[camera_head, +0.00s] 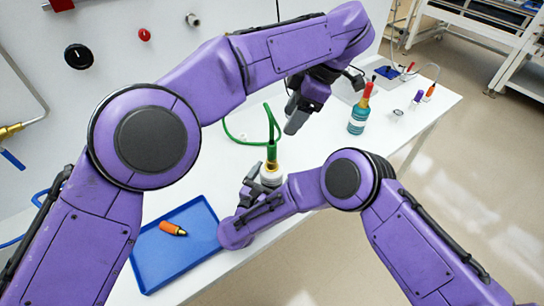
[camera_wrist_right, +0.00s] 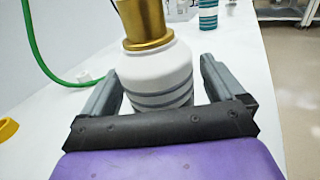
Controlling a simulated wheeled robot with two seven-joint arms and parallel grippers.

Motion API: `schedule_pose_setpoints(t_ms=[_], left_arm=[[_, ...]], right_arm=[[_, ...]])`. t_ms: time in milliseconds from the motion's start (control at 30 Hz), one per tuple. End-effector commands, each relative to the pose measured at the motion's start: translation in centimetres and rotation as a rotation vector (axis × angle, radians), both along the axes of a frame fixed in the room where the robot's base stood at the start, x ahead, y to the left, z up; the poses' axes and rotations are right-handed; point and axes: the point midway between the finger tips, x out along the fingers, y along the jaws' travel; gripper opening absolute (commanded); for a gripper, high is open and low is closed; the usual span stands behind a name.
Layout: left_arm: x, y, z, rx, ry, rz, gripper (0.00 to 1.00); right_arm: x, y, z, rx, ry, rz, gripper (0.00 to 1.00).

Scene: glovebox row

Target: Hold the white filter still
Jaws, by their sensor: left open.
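The white filter (camera_wrist_right: 158,75) has a gold neck (camera_wrist_right: 146,22) and grey bands around its lower body. It stands upright on the white table, and in the head view (camera_head: 271,176) it is partly hidden by my right arm. A green hose (camera_head: 268,120) runs at its top. My right gripper (camera_wrist_right: 160,85) has one finger on each side of the filter body. A narrow gap shows at the right finger; contact at the left finger cannot be told. My left gripper (camera_head: 293,112) is open and empty above the table, behind and above the filter.
A blue tray (camera_head: 190,265) with an orange-and-black piece (camera_head: 173,229) lies at the front left. A teal bottle with a red top (camera_head: 358,120) and small items stand to the right. The grey panel wall (camera_head: 110,25) is close behind. Bare table lies between filter and bottle.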

Motion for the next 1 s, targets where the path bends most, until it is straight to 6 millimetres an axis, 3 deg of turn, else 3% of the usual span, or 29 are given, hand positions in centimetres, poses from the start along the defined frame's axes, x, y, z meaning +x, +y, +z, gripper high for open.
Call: schedule_pose_setpoints(t_ms=[267, 533, 700, 1000], left_arm=[[0.0, 0.0, 0.0, 0.0, 0.0, 0.0, 0.59], [0.0, 0.0, 0.0, 0.0, 0.0, 0.0, 0.59], [0.0, 0.0, 0.0, 0.0, 0.0, 0.0, 0.59], [0.0, 0.0, 0.0, 0.0, 0.0, 0.0, 0.59]], right_arm=[[-0.2, 0.2, 0.1, 0.0, -0.001, 0.002, 1.0], [-4.8, 2.4, -0.1, 0.003, 0.003, 0.0, 1.0], [-6.3, 3.2, 0.0, 0.0, 0.0, -0.001, 1.0], [-6.7, 3.4, 0.0, 0.0, 0.001, 0.0, 1.0]])
